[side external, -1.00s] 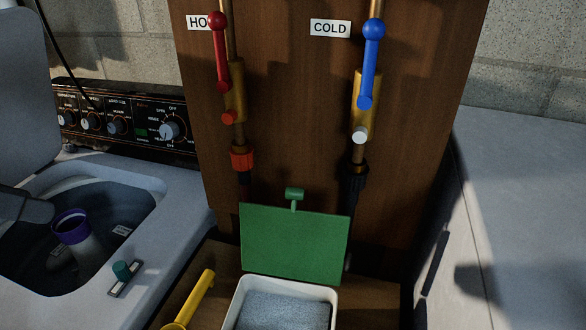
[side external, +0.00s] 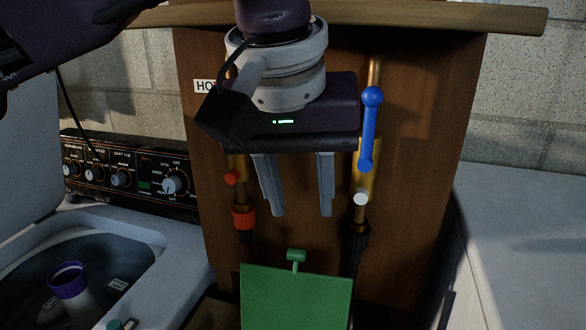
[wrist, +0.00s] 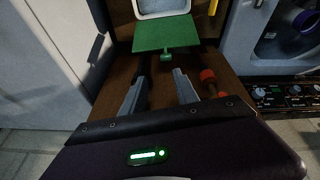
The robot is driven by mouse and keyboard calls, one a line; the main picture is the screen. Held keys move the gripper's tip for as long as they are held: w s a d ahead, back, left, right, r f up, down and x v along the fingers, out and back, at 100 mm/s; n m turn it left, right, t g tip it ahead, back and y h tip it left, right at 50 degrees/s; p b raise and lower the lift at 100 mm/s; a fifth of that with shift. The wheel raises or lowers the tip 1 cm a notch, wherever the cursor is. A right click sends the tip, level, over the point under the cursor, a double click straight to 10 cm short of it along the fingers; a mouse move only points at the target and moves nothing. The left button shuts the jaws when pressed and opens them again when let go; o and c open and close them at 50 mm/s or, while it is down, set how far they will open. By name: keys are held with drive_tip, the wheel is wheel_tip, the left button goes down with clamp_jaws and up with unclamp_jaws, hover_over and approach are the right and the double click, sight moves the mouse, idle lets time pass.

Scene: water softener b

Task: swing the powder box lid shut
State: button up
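The powder box lid is a green panel (side external: 296,298) with a small knob (side external: 296,256) on its upper edge. It stands open and upright at the bottom of the side view. It also shows in the wrist view (wrist: 165,33), where the white box (wrist: 162,14) lies beyond it with pale powder inside. In the side view the box is out of frame below. My gripper (side external: 298,212) points down, fingers apart and empty. Its fingertips are above the lid's knob and apart from it in the picture.
A blue cold-water lever (side external: 371,130) and a pipe with a red fitting (side external: 243,217) flank my gripper on the wooden panel (side external: 300,235). A washer with an open drum (side external: 70,290) is at left. A pale appliance (side external: 525,240) is at right.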

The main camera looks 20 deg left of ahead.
drive_tip(key=shift+a+f+m+g+y, duration=0.35)
drive_tip(key=shift+f+m, duration=0.25)
drive_tip(key=shift+f, duration=0.25)
drive_tip(key=shift+w, duration=0.1)
